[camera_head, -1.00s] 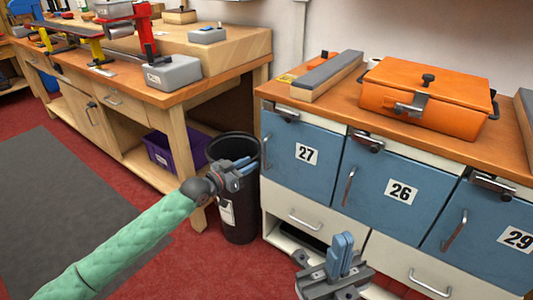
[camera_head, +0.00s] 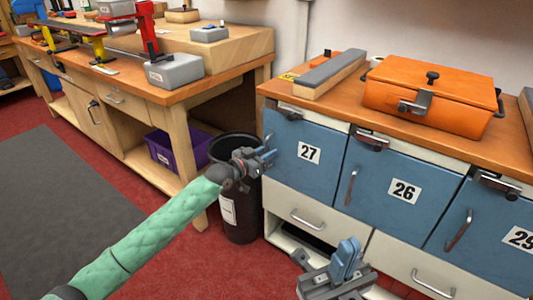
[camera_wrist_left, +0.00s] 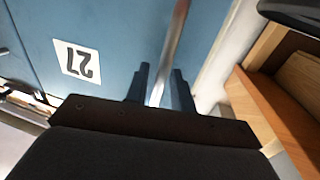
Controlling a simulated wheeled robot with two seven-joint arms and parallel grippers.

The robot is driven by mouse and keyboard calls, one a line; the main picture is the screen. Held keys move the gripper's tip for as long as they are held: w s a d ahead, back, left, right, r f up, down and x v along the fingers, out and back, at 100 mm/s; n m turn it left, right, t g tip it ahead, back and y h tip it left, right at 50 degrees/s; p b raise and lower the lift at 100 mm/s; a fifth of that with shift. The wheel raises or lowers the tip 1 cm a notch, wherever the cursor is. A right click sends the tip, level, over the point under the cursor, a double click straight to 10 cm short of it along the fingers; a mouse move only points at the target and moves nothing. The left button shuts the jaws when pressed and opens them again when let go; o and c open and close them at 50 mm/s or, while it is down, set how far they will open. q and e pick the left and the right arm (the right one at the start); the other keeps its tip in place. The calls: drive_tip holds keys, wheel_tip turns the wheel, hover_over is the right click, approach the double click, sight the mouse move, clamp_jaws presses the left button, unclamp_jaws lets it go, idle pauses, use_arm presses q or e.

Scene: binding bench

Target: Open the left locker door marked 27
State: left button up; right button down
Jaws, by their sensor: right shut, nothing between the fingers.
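The blue locker door marked 27 (camera_head: 305,170) is shut, at the left end of the locker row. It fills much of the left wrist view (camera_wrist_left: 110,25), its number upside down. My left gripper (camera_head: 270,150) is at the door's left edge, fingers toward it. In the left wrist view, the metal bar handle (camera_wrist_left: 173,45) runs between the open fingers (camera_wrist_left: 160,88); I cannot tell whether they touch it. In the head view my gripper hides most of this handle. My right gripper (camera_head: 347,258) is shut and empty, low in front of the lockers.
An orange box (camera_head: 430,98) stands on the wooden top. A black bin (camera_head: 238,215) stands close beside my left gripper, left of the lockers.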

use_arm(q)
clamp_jaws()
